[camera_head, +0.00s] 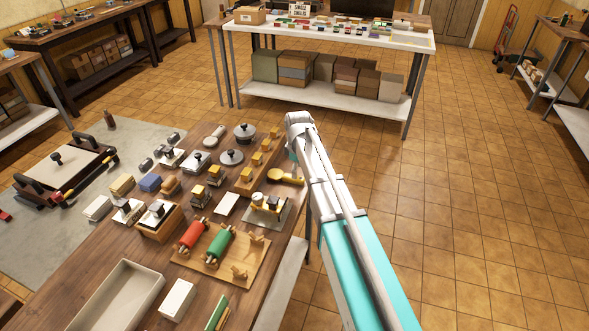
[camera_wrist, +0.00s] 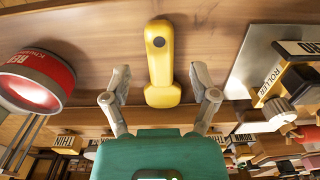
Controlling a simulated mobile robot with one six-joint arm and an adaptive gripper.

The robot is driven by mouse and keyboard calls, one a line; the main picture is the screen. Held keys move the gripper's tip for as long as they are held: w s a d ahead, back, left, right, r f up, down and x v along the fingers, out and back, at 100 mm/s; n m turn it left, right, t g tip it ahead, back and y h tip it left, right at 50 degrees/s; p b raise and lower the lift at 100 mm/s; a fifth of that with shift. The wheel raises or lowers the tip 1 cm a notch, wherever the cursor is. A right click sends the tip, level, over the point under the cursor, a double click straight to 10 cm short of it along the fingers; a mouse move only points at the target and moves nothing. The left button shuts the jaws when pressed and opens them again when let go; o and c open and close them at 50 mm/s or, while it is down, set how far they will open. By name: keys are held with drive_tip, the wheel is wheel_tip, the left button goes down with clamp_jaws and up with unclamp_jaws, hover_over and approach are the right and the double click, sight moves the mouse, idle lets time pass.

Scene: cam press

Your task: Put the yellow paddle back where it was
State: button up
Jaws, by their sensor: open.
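The yellow paddle (camera_head: 285,177) is near the right edge of the wooden table in the head view. In the wrist view the yellow paddle (camera_wrist: 160,62) is upright in the picture, with a dark round spot near its upper end and a wider block at its lower end. My gripper (camera_wrist: 160,78) is open, with one finger on each side of the paddle and a gap on both sides. In the head view my arm hides the gripper's fingers. I cannot tell whether the paddle rests flat on the table.
A metal plate with a roller device (camera_wrist: 275,80) is right of the paddle in the wrist view; a red-labelled can (camera_wrist: 38,78) is left. The wooden table (camera_head: 75,262) holds stamps, a wooden rack (camera_head: 246,184) and red and green rollers. Floor right of my arm is clear.

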wheel_tip(320, 180, up, 8)
drive_tip(key=p, duration=0.7)
drive_tip(key=shift+p, duration=0.3)
idle(0.4)
drive_tip(key=shift+s+d, duration=0.1)
drive_tip(key=s+d+m, duration=0.5)
drive_tip(key=s+m, duration=0.1)
drive_tip(key=s, duration=0.5)
drive_tip(key=s+d+m, duration=0.6)
drive_tip(key=s+m, duration=0.1)
drive_tip(key=s, duration=0.5)
drive_tip(key=shift+m, duration=0.3)
